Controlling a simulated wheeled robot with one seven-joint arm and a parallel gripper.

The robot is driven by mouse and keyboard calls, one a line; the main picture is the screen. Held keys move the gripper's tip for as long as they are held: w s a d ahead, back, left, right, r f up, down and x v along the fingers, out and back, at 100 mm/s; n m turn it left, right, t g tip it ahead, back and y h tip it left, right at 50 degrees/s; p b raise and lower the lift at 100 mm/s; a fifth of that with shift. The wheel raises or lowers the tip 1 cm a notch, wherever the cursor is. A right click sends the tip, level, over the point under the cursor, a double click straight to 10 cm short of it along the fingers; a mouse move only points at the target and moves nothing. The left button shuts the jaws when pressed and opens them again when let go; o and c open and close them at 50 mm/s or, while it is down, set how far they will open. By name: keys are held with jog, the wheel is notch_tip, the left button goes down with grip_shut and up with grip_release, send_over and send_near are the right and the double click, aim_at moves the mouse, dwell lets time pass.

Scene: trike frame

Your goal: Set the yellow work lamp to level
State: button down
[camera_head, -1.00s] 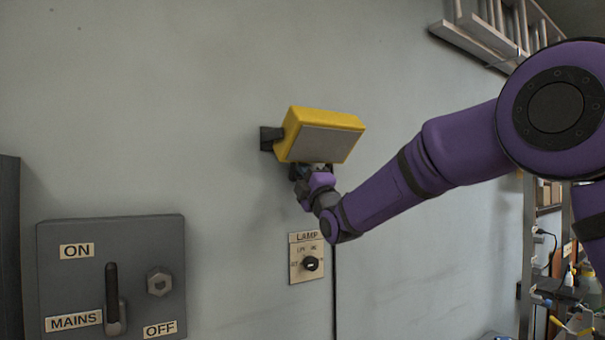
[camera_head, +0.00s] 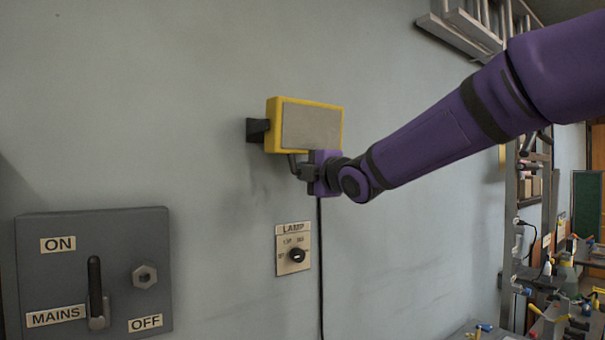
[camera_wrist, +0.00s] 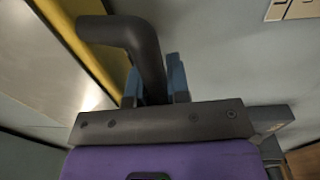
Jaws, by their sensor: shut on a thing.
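The yellow work lamp (camera_head: 311,126) is on the wall on a dark bracket (camera_head: 257,130). Its flat grey face points out from the wall and looks close to upright, with yellow edges around it. A dark bent handle (camera_wrist: 120,32) comes off the lamp's lower side. My gripper (camera_head: 299,170) is at the lamp's lower edge and is shut on this handle. In the wrist view the blue fingers (camera_wrist: 156,82) stand on both sides of the handle. The lamp's yellow side (camera_wrist: 90,40) and pale face show at the left there.
A lamp switch plate (camera_head: 293,250) with a black knob is on the wall below. A grey mains box (camera_head: 120,235) with a lever is at lower left. A ladder (camera_head: 475,28) hangs at upper right. A cluttered bench (camera_head: 560,310) stands at lower right.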

jog(key=shift+s+d+f, duration=0.2)
jog(key=shift+s+f, duration=0.05)
jog(key=shift+s, duration=0.05)
jog(key=shift+f, duration=0.1)
dwell(0.3)
jog(key=c, duration=1.4)
grip_release()
jog(key=shift+s+d+r, duration=0.1)
jog(key=shift+r, duration=0.15)
jog(key=shift+s+d, duration=0.25)
jog(key=shift+s, duration=0.1)
jog(key=v, duration=1)
